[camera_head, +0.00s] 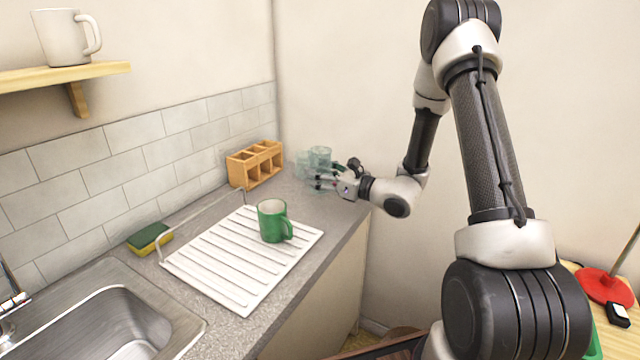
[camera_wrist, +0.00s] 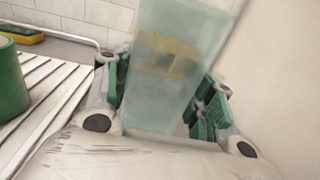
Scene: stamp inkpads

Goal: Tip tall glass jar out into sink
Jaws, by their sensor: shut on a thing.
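A tall glass jar (camera_wrist: 165,85), clear with a pale green tint, stands between my gripper's fingers in the wrist view. In the head view the glass jar (camera_head: 320,156) is at the far right end of the counter. My gripper (camera_head: 324,182) reaches it from the right and is shut on it; the fingers (camera_wrist: 165,115) lie on both sides of the glass. I cannot tell whether the jar touches the counter or what is inside it. The steel sink (camera_head: 120,325) is at the lower left of the head view, well away from the jar.
A white ribbed drainboard (camera_head: 205,270) holds a green mug (camera_head: 272,222) between jar and sink. A wooden divided box (camera_head: 255,165) stands by the wall, beside more glass (camera_head: 301,160). A sponge (camera_head: 149,238) lies near the sink. A white mug (camera_head: 62,38) is on the shelf.

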